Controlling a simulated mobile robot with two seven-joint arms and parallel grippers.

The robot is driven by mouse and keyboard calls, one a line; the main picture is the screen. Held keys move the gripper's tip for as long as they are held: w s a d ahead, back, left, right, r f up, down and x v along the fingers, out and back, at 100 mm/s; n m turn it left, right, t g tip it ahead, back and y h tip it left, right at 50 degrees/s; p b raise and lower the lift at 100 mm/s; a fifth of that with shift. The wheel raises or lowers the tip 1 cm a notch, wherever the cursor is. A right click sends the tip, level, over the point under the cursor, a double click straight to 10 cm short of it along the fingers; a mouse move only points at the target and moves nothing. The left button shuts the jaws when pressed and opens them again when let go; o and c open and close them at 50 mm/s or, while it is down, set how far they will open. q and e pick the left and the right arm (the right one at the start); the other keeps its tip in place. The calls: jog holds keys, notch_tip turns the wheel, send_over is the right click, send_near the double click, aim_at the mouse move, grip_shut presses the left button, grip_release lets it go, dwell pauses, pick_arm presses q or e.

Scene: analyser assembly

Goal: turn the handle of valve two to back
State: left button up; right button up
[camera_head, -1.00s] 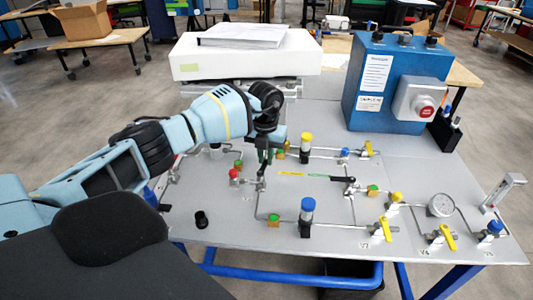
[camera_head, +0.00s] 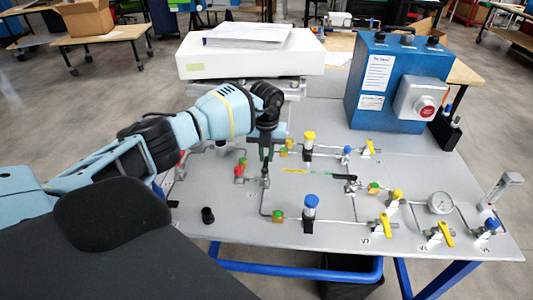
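My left gripper (camera_head: 265,172) points down over the left part of the grey panel (camera_head: 310,232). Its fingertips are at or just above a small fitting between the red knob and the yellow-green strip. They are small and dark, so I cannot tell whether they are open, shut or touching it. A valve with a black handle (camera_head: 344,177) sits right of the gripper, the handle lying roughly left-right. Valve two's label cannot be read, so I cannot tell which valve it is. My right gripper is not in view.
Yellow-handled valves (camera_head: 386,226), a pressure gauge (camera_head: 441,204) and a blue-capped cylinder (camera_head: 310,208) stand on the panel. A red knob (camera_head: 239,172) is left of the gripper. A blue box (camera_head: 398,85) with a red button and a white case (camera_head: 248,58) stand behind.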

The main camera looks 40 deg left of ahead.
aim_at(266, 159)
pick_arm(q)
jog(key=o, duration=0.4)
jog(key=shift+o, duration=0.2)
notch_tip(266, 159, up, 8)
dwell(0.4)
